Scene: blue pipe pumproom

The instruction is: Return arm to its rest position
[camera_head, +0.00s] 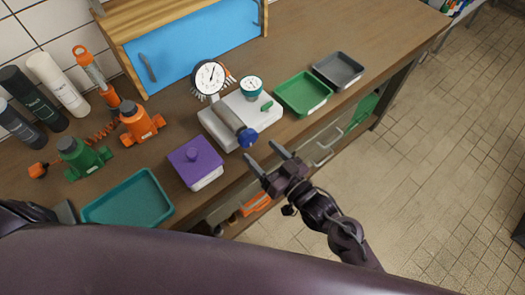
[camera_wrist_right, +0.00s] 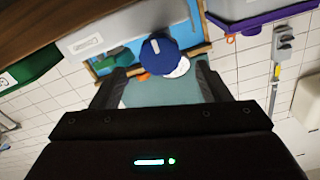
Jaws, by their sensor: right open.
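My right gripper (camera_head: 269,162) is open and empty in the head view, in front of the bench's front edge. Its two fingers point toward a white gauge unit (camera_head: 213,126) with a blue knob (camera_head: 247,137), and stay apart from it. In the right wrist view, the blue knob (camera_wrist_right: 160,56) shows between and beyond the spread fingers (camera_wrist_right: 160,88). My left arm shows only as a dark part at the left edge of the head view. Its fingers cannot be made out.
The wooden bench (camera_head: 330,30) holds a purple box (camera_head: 195,155), a teal tray (camera_head: 128,200), a green tray (camera_head: 304,92), a grey tray (camera_head: 338,69), an orange pump (camera_head: 139,122) and a green pump (camera_head: 82,156). Open tiled floor (camera_head: 440,150) lies to the right.

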